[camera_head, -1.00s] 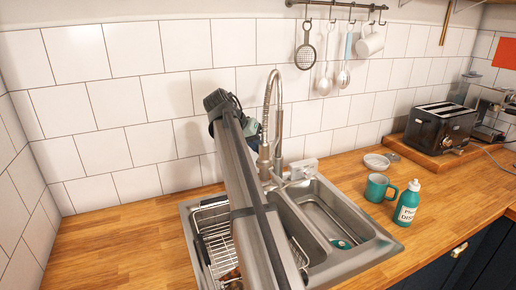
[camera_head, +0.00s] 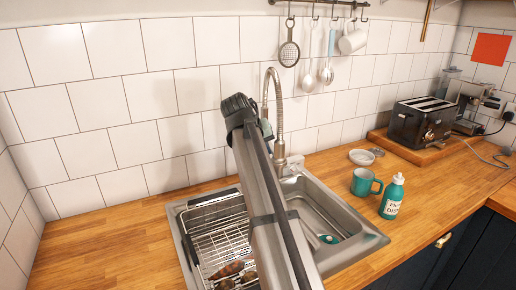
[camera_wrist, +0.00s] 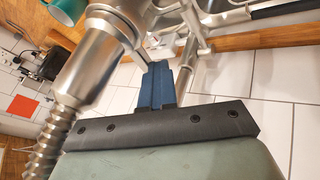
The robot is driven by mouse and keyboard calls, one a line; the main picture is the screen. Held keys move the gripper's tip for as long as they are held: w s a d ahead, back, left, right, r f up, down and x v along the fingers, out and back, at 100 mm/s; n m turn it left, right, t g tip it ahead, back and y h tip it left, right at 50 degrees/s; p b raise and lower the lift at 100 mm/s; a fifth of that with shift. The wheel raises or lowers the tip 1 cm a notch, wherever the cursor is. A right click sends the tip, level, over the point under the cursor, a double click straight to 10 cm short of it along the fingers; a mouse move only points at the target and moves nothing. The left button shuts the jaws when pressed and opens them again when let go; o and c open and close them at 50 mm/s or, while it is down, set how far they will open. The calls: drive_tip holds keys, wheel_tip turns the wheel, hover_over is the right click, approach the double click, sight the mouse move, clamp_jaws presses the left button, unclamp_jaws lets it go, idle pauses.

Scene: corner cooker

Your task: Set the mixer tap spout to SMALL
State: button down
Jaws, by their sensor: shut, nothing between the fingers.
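The mixer tap (camera_head: 278,100) is silver, with a tall spring hose arching above the back of the sink. In the head view my arm crosses in front of it and hides its lower left side and spray head. In the wrist view the silver spray head (camera_wrist: 88,68) and its spring coil fill the left side, close up. My gripper (camera_wrist: 158,68) shows there as blue fingers, shut and empty, just right of the spray head. Whether they touch it I cannot tell. Thinner silver tap parts (camera_wrist: 188,30) show beyond the fingertips. In the head view the fingers are hidden.
The metal sink (camera_head: 345,235) holds a wire dish rack (camera_head: 212,238) on the left. A teal mug (camera_head: 364,182) and a teal bottle (camera_head: 393,197) stand right of it. Utensils hang from a rail (camera_head: 330,4) above. A toaster (camera_head: 424,123) stands farther right. The left counter is clear.

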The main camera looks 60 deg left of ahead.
drive_tip(key=shift+w+d+n+g+y, duration=0.15)
drive_tip(key=shift+w+d+n+y, duration=0.15)
drive_tip(key=shift+w+n, duration=0.25)
drive_tip(key=shift+w+d+n+g+y, duration=0.2)
drive_tip(key=shift+w+d+n, duration=0.15)
drive_tip(key=shift+w, duration=0.4)
drive_tip(key=w+n+g+y, duration=0.2)
drive_tip(key=w+n, duration=0.2)
drive_tip(key=w, duration=0.4)
drive_tip(key=shift+n, duration=0.4)
drive_tip(key=s+d+f+v, duration=0.1)
drive_tip(key=s+v, duration=0.1)
drive_tip(key=v, duration=1)
drive_tip(key=shift+f, duration=0.3)
